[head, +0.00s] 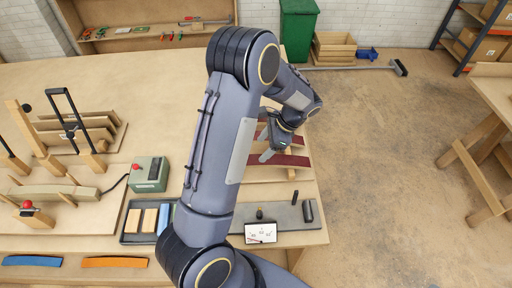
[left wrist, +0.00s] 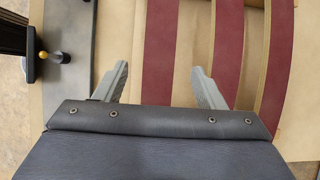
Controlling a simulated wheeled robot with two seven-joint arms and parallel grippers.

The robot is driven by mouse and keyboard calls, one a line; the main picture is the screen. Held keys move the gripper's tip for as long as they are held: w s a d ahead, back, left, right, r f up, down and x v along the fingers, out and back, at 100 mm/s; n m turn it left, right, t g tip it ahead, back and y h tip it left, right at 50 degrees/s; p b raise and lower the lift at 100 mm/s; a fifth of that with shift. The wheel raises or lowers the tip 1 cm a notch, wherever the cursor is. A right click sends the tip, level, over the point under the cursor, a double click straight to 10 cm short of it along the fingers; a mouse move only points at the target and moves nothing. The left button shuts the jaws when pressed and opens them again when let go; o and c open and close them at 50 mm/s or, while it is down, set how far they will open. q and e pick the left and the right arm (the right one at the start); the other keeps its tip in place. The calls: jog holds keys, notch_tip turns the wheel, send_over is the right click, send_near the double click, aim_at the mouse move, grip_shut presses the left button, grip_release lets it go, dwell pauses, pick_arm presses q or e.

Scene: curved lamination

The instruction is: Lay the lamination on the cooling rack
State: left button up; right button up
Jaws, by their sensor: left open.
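Dark red curved strips with pale wood edges, which look like laminations (head: 290,160), lie at the table's right end in the head view, partly behind my left arm. The left wrist view shows three of them side by side, the nearest being a red strip (left wrist: 158,45). Light wood pieces (head: 291,142) beside them may be the cooling rack; its full shape is hidden. My left gripper (head: 265,144) is over this end. Its fingers (left wrist: 160,88) are apart, one on each side of the nearest strip in the picture, with nothing held. Height and contact cannot be told. My right gripper is not shown.

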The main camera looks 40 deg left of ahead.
pick_arm(q)
jog(key=s+d+r+n+t+h+p, duration=0.1)
jog(key=s+d+r+n+t+h, duration=0.2)
jog(key=r, duration=0.5)
jog(key=s+d+r+n+t+h+p, duration=0.1)
jog(key=s+d+r+n+h, duration=0.15)
jog(key=s+r, duration=0.45)
jog(key=s+d+r+n+t+h, duration=0.1)
jog(key=s+d+r+n+t, duration=0.1)
jog(key=s, duration=0.3)
jog(key=s+d+r+n+t+h, duration=0.2)
jog(key=s+d+n+t, duration=0.1)
jog(key=s+n, duration=0.1)
jog(key=shift+s+d+r, duration=0.35)
jog(key=shift+s, duration=0.35)
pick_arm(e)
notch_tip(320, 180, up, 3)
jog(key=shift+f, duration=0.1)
pick_arm(q)
notch_tip(320, 180, down, 4)
jog(key=b, duration=0.4)
jog(key=shift+r, duration=0.2)
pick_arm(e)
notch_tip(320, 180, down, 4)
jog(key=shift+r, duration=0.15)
